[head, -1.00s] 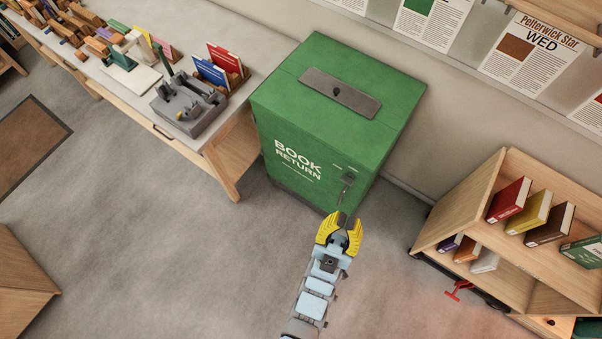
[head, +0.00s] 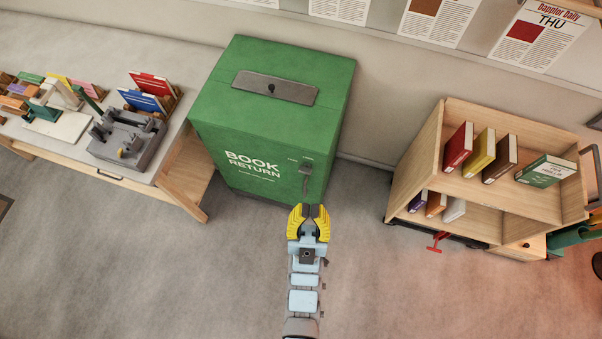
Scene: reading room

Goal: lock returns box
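The green returns box (head: 265,120), lettered BOOK RETURN, stands upright against the wall in the head view. A grey slot plate with a dark knob (head: 271,88) is on its top. A small grey lock fitting (head: 306,169) is on the right part of its front, with a thin part hanging down from it. My gripper (head: 309,210), with yellow fingers, is just below and in front of this fitting in the picture. Its fingertips are close together with a narrow gap. I cannot tell whether they touch the fitting or hold anything.
A desk (head: 120,167) with a grey device (head: 128,137) and upright books stands to the left. A wooden book cart (head: 482,185) with a red brake pedal (head: 438,241) stands to the right. The floor (head: 150,270) in front is clear.

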